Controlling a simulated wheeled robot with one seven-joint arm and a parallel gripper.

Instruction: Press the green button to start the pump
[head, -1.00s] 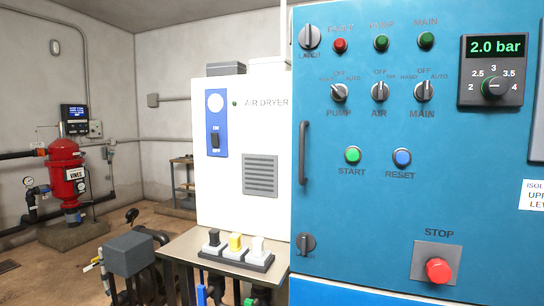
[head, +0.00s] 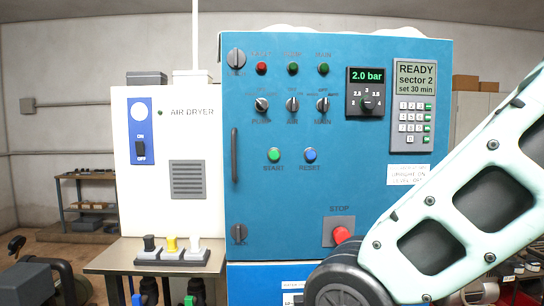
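The green START button (head: 274,155) is on the blue control cabinet (head: 262,205), left of the blue RESET button (head: 310,155) and below the row of selector switches. It is unobstructed. My arm (head: 455,200) reaches across the lower right of the view, over the cabinet's lower right part. My gripper is outside the view, so its state is hidden.
A red STOP button (head: 342,235) sits low on the cabinet, close to my arm. A white air dryer (head: 190,225) stands to the left. A small table (head: 110,260) with black, yellow and white knobs is in front of it. A keypad panel (head: 412,105) reads READY, sector 2.

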